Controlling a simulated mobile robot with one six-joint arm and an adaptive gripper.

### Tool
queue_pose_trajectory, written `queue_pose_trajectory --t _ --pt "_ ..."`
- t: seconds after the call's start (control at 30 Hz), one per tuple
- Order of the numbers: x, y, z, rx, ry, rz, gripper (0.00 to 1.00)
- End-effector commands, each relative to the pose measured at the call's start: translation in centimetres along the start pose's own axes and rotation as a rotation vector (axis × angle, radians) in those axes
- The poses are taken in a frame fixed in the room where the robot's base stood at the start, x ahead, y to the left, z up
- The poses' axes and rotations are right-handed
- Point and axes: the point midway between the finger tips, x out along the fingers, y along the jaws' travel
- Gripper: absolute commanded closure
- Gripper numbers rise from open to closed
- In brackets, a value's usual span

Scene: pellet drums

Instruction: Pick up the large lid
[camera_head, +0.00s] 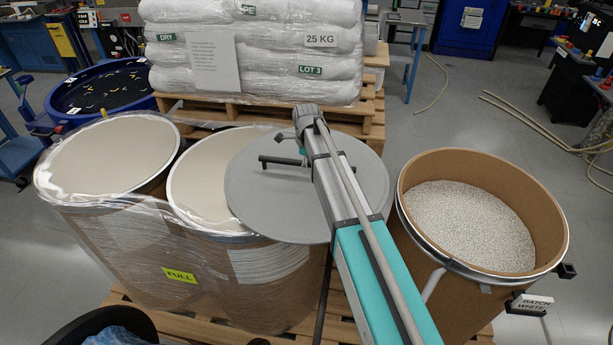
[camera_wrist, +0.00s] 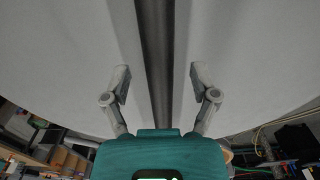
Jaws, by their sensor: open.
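The large lid (camera_head: 258,200) is a flat grey disc with a black bar handle (camera_head: 280,160). It lies across the top of the middle drum and reaches past its right side. My arm crosses over it and hides part of the lid and handle. In the wrist view, the lid (camera_wrist: 70,50) fills the upper picture, with the dark handle (camera_wrist: 155,50) running up the middle. My gripper (camera_wrist: 160,75) is open, one finger on each side of the handle, with gaps to both. In the head view, the gripper is mostly hidden behind my arm.
An open drum of white pellets (camera_head: 415,215) stands at the right. Film-wrapped drums (camera_head: 110,240) stand at the left on a wooden pallet (camera_head: 190,325). Stacked white sacks (camera_head: 270,40) are behind. Hoses (camera_head: 535,122) lie on the floor at the right.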

Motion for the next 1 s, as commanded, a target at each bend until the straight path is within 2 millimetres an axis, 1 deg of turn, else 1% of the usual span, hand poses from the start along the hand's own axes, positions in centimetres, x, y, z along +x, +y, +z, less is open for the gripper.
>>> queue_pose_trajectory --t 1.0 --pt "0.51 -0.04 -0.09 0.001 0.0 0.0 0.23"
